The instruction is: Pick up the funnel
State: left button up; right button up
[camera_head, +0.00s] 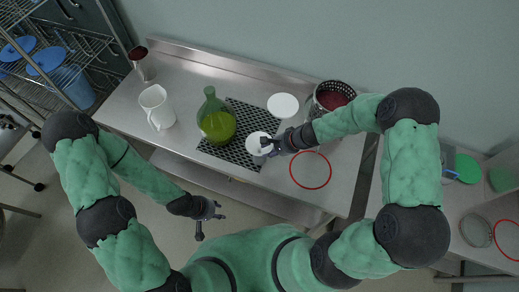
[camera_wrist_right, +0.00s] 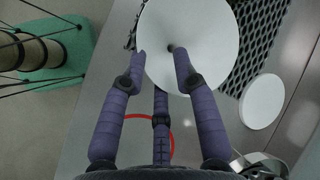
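The white funnel (camera_head: 258,143) sits on the black perforated mat's right part, on the steel counter. In the right wrist view the funnel (camera_wrist_right: 205,30) shows as a wide white cone with a dark hole near its middle. My right gripper (camera_head: 267,147) is at the funnel's right side. In the wrist view its purple fingers (camera_wrist_right: 160,58) are spread, with the funnel's near edge behind and between their tips. I cannot tell if they touch it. My left gripper (camera_head: 208,220) is open and empty, in front of the counter.
A green flask (camera_head: 216,122) with yellow-green liquid stands on the perforated mat (camera_head: 240,112). A white disc (camera_head: 283,105) lies behind the funnel, and a red ring (camera_head: 310,170) lies to its right. A white jug (camera_head: 157,107) and perforated basket (camera_head: 331,98) stand on the counter (camera_head: 200,75).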

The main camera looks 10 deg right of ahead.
jog(key=shift+b+x, duration=0.35)
jog(key=shift+x, duration=0.75)
grip_shut()
jog(key=shift+r, duration=0.1)
